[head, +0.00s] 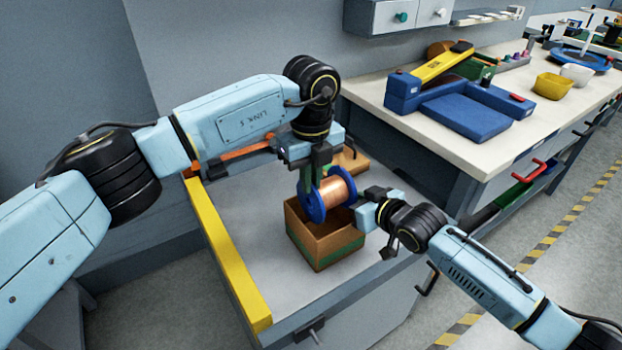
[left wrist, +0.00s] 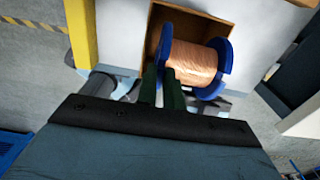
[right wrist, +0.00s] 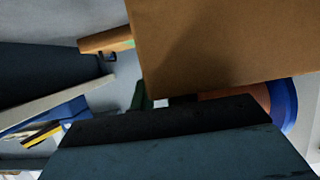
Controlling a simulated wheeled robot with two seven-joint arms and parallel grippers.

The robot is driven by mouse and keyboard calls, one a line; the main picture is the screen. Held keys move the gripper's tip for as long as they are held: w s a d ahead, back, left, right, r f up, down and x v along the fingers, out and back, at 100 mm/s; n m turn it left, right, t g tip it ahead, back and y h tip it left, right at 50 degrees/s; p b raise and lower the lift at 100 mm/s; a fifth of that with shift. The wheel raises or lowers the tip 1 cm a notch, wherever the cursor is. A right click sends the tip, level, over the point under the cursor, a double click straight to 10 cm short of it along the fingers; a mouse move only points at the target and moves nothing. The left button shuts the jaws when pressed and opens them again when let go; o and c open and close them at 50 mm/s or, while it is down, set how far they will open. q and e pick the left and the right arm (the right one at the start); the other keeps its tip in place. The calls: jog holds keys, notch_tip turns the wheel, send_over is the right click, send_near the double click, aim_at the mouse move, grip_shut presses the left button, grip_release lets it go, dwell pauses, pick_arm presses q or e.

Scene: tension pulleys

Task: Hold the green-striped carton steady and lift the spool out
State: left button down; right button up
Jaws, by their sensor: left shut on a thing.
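The spool (head: 336,191) has copper wire between two blue flanges. It sits at the open top of the brown green-striped carton (head: 322,246); I cannot tell whether its lower edge is still inside. My left gripper (head: 316,172) comes down from above and is shut on the spool's left flange. In the left wrist view its fingers (left wrist: 163,88) are at the flange, with the spool (left wrist: 194,63) beside them. My right gripper (head: 364,212) is at the carton's right corner. In the right wrist view the carton wall (right wrist: 215,45) covers much of the fingers, so their grip is unclear.
The carton stands on a grey worktop (head: 255,215) with a yellow edge strip (head: 237,268) on the left. A brown block (head: 350,160) lies behind it. A workbench (head: 440,135) with a blue fixture (head: 468,114) and bowls stands at the right back.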

jog(key=shift+o, duration=1.3)
pick_arm(q)
jog(key=shift+d, duration=0.1)
pick_arm(e)
jog(key=shift+s+a+r, duration=0.1)
jog(key=shift+s+r, duration=0.05)
jog(key=shift+r, duration=0.05)
